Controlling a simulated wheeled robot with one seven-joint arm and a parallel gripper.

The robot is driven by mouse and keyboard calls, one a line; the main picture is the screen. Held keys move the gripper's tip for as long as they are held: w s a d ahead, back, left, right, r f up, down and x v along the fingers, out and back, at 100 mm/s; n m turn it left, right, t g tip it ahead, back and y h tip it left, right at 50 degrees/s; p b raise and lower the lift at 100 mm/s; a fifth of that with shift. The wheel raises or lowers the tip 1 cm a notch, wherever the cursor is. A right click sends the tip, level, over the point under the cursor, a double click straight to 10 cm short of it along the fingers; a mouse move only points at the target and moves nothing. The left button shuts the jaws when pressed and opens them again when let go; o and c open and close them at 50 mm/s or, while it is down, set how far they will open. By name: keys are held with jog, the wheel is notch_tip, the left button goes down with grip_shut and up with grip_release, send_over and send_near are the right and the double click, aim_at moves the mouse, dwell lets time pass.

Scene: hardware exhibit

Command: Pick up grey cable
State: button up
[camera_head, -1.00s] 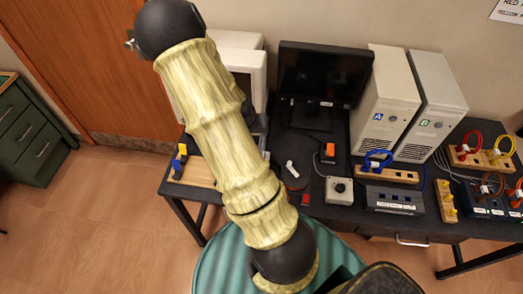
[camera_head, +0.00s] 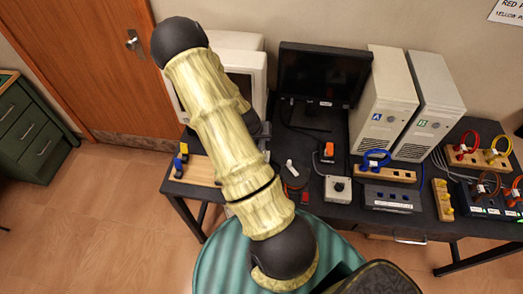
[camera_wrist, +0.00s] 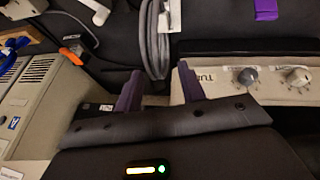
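In the wrist view, a grey cable (camera_wrist: 155,40) shows as a bundle of looped strands running up from between my fingertips, beside a cream box. My gripper (camera_wrist: 160,75) has two purple fingers spread apart, with the lower end of the cable bundle in line with the gap. Nothing is clearly clamped, and how deep the cable sits between the fingers is hard to tell. In the head view my arm covers the gripper, and I cannot make out this cable there.
A cream box with two knobs (camera_wrist: 250,80) lies right of the fingers in the wrist view. Computer tower A (camera_wrist: 40,105) and an orange switch (camera_wrist: 71,56) are at left. In the head view the desk holds a black monitor (camera_head: 322,75), a grey button box (camera_head: 338,189) and coiled coloured cables.

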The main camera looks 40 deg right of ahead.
jog(key=shift+s+d+f+p, duration=0.15)
jog(key=shift+d+f+p, duration=0.25)
jog(key=shift+f+p, duration=0.15)
jog(key=shift+p+x, duration=0.45)
jog(key=shift+x, duration=1.05)
grip_shut()
